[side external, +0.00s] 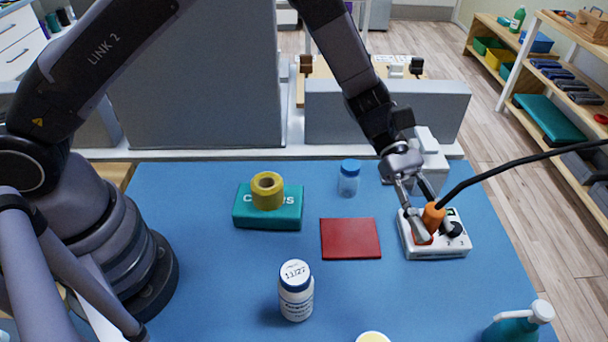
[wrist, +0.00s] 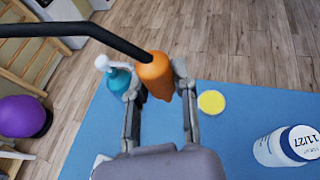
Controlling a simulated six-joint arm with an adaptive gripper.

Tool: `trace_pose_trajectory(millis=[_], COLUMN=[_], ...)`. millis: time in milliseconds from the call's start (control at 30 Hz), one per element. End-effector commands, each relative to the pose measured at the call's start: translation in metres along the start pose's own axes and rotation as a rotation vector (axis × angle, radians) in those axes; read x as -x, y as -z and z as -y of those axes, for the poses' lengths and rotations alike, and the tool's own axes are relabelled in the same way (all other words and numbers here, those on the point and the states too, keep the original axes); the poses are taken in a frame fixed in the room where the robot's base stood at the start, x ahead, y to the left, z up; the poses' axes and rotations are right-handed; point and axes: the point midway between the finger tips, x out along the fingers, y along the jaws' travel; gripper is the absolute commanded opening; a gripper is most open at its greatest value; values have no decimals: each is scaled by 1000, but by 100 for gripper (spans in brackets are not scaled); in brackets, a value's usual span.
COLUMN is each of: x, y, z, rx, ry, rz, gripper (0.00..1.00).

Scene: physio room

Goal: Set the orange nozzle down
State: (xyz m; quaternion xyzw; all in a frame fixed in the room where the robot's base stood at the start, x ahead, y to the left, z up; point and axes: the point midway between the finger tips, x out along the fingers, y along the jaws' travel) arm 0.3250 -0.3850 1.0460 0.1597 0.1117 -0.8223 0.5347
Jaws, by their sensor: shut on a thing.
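The orange nozzle (side external: 433,214) is between the fingers of my gripper (side external: 436,233), with a black hose (side external: 500,168) running from it to the right. In the wrist view the nozzle (wrist: 155,76) also sits between the two fingers of my gripper (wrist: 157,78), which is shut on it. In the side view, nozzle and fingertips appear over a white unit with a black knob (side external: 440,249). The fingers partly hide the nozzle's lower end, and I cannot tell whether it touches the unit.
A red pad (side external: 350,239) lies bare left of the white unit. A teal box (side external: 268,222) carries a yellow roll (side external: 267,190). A blue-capped jar (side external: 349,180), a white pill bottle (side external: 296,293) and a teal pump bottle (side external: 513,327) stand on the blue table.

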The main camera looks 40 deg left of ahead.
Motion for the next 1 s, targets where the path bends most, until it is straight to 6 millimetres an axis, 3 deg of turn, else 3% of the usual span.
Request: trace_pose_trajectory(millis=[67, 500, 900, 1000], x=[-5, -39, -65, -68], y=[-5, 82, 146, 154], z=[-8, -8, -8, -8], rx=[13, 13, 11, 9], ry=[-29, -24, -24, -24], rz=[1, 0, -1, -1], gripper=[0, 0, 0, 0])
